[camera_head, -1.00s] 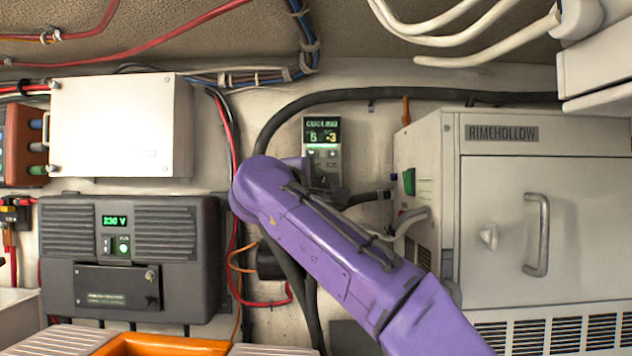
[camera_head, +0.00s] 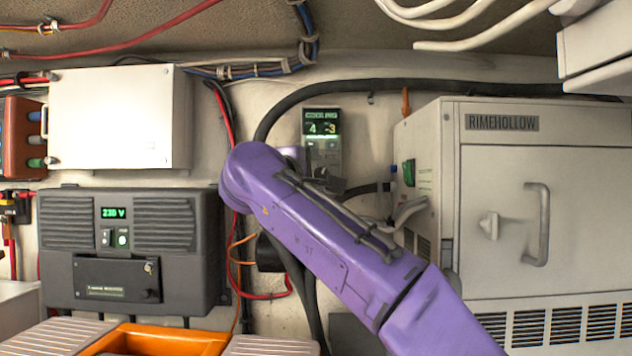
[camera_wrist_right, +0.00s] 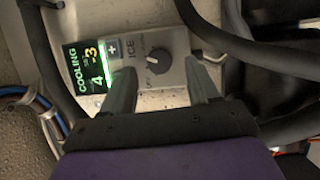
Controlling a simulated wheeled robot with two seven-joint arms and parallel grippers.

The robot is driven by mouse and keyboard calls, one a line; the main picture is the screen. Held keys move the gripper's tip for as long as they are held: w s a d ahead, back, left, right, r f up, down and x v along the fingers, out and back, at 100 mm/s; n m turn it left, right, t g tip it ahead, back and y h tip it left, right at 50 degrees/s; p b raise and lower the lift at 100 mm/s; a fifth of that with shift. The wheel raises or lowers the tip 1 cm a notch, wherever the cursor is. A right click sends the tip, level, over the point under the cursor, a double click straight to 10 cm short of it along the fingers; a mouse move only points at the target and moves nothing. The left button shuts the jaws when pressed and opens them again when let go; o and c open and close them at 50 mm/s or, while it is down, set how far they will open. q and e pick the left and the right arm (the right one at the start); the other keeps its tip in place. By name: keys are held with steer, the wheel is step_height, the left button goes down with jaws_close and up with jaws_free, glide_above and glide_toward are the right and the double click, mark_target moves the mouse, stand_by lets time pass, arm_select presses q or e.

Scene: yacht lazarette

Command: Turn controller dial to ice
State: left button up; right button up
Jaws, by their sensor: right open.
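The controller (camera_head: 322,128) is a small grey unit on the back wall with a lit display reading 4 and -3. In the right wrist view its display (camera_wrist_right: 88,68) reads COOLING, with a plus button beside it. The dark round dial (camera_wrist_right: 158,66) sits on the light panel, near the printed words ICE and OFF; its exact setting is hard to read. My right gripper (camera_wrist_right: 160,72) is open, its two fingers on either side of the dial. I cannot tell if they touch it. In the head view my purple right arm hides much of the gripper. My left gripper is out of view.
A white RIMEHOLLOW refrigerator (camera_head: 545,205) stands to the right. A dark 230 V unit (camera_head: 130,235) and a white box (camera_head: 118,120) are on the left wall. A thick black hose (camera_head: 400,86) and cables run around the controller. An orange bin (camera_head: 165,342) is at the bottom left.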

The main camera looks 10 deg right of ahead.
arm_select(q)
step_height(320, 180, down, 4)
steer(key=b, duration=0.3)
arm_select(e)
steer(key=v, duration=0.8)
steer(key=shift+s+a, duration=0.25)
steer(key=shift+s, duration=0.05)
steer(key=shift+f, duration=0.1)
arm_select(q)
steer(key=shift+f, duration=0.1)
